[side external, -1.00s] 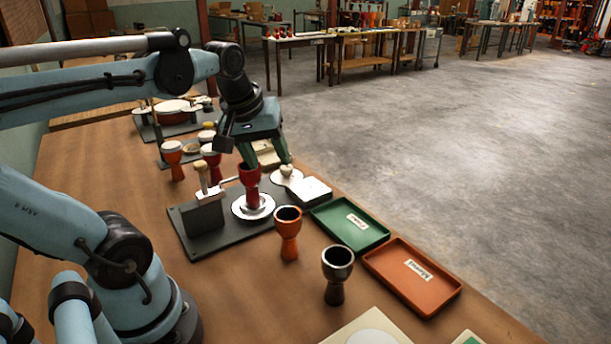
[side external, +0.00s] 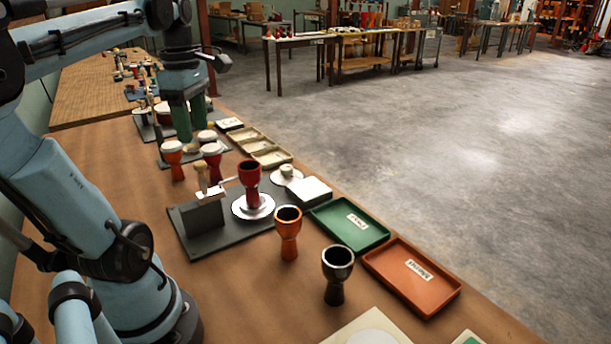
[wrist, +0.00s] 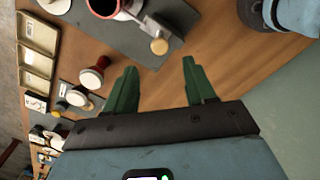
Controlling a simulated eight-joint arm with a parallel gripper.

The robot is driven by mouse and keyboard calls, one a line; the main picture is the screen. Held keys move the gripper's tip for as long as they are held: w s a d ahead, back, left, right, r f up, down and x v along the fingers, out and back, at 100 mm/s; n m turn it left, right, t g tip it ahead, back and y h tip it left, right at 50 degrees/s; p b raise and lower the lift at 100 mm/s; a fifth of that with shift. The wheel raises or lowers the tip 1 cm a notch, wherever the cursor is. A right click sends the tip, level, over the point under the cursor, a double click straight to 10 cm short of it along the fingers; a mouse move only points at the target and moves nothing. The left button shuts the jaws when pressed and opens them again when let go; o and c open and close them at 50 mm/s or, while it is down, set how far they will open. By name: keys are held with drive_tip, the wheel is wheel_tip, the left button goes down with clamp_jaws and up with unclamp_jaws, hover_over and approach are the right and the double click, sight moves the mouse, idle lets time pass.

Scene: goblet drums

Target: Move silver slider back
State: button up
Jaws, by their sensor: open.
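The silver slider (side external: 218,186) is a thin pale bar on a dark grey fixture, with a wooden knob (side external: 201,174) at its left end. It reaches toward a red goblet (side external: 249,176), which stands upright on a white disc. In the wrist view the slider (wrist: 149,26) and its round wooden knob (wrist: 159,46) lie ahead of the fingertips. My gripper (side external: 194,135) is open and empty, raised beyond the fixture, with its green fingers pointing down. The fingers also show spread apart in the wrist view (wrist: 160,66).
An orange goblet (side external: 288,240) and a black goblet (side external: 336,275) stand in front of the fixture. A green tray (side external: 349,240) and an orange tray (side external: 413,290) lie at the right edge. Small finished drums (side external: 212,158) stand near my gripper. The left tabletop is clear.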

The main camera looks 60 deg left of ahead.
sight(200, 163)
wheel_tip(200, 163, down, 8)
drive_tip(key=shift+r, duration=0.25)
clamp_jaws()
idle(0.5)
